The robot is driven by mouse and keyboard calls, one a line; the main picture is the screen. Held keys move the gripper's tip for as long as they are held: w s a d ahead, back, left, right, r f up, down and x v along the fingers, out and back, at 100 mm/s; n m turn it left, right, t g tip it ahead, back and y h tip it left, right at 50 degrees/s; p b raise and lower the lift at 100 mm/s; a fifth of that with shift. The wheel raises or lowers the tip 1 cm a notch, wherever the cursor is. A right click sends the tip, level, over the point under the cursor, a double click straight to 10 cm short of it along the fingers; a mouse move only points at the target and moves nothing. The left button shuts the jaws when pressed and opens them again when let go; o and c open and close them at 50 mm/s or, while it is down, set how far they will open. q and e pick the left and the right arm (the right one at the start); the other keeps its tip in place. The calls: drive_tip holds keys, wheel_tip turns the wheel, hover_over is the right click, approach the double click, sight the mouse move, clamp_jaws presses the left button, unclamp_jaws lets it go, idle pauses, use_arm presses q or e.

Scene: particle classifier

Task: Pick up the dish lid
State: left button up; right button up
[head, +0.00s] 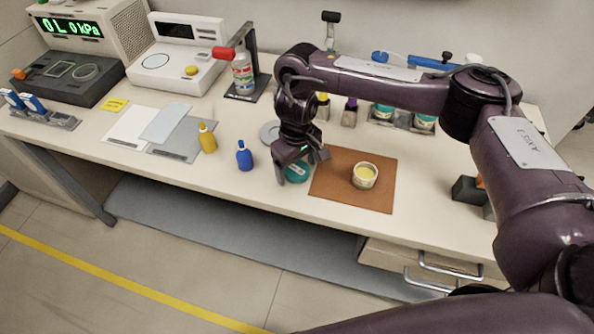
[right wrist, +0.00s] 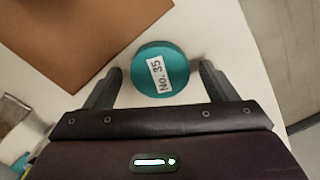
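The dish lid (right wrist: 160,68) is a round teal disc with a white label reading "NO. 35". It lies on the pale table beside the brown mat; in the head view the teal lid (head: 297,173) shows at the mat's left edge, partly behind my gripper. My right gripper (head: 300,165) points down over it. In the right wrist view its fingers (right wrist: 160,85) are open, one on each side of the lid, with gaps between. A white dish with pale yellow contents (head: 365,176) stands on the brown mat. My left gripper is not in view.
The brown mat (head: 335,192) lies to the right of the lid. A blue bottle (head: 244,157) and a yellow bottle (head: 207,138) stand to the left. A grey disc (head: 269,132) lies behind the gripper. Teal-labelled jars (head: 424,123) stand at the back right.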

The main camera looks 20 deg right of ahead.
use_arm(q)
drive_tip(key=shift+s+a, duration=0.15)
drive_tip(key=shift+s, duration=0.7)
use_arm(e)
drive_tip(key=c, duration=0.9)
drive_tip(key=shift+r, duration=0.1)
drive_tip(key=shift+c, duration=0.2)
